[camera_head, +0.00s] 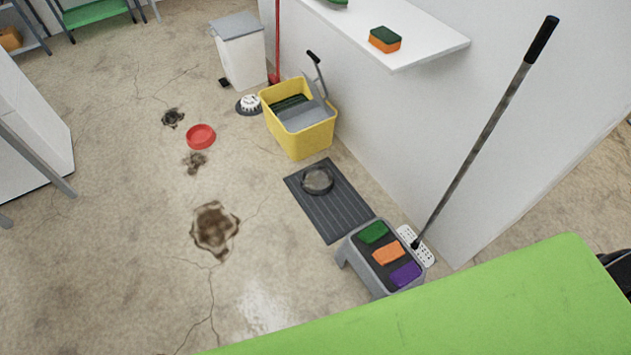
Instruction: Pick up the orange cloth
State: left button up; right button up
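The orange cloth (388,253) lies flat on the dark top of a small grey step stool (356,262), which stands on the floor at the lower middle right. It lies between a green cloth (373,232) and a purple cloth (405,274), close to both. Nothing covers it. Neither my left nor my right gripper shows in the head view.
A large green surface (480,310) fills the lower right, in front of the stool. A mop (482,140) leans by the wall beside it. A grey mat (332,212), a yellow bucket (300,132) and a red bowl (201,136) stand beyond. The left floor is mostly open, with brown stains (214,229).

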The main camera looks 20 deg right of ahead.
aim_at(390, 252)
jog(key=z, duration=1.4)
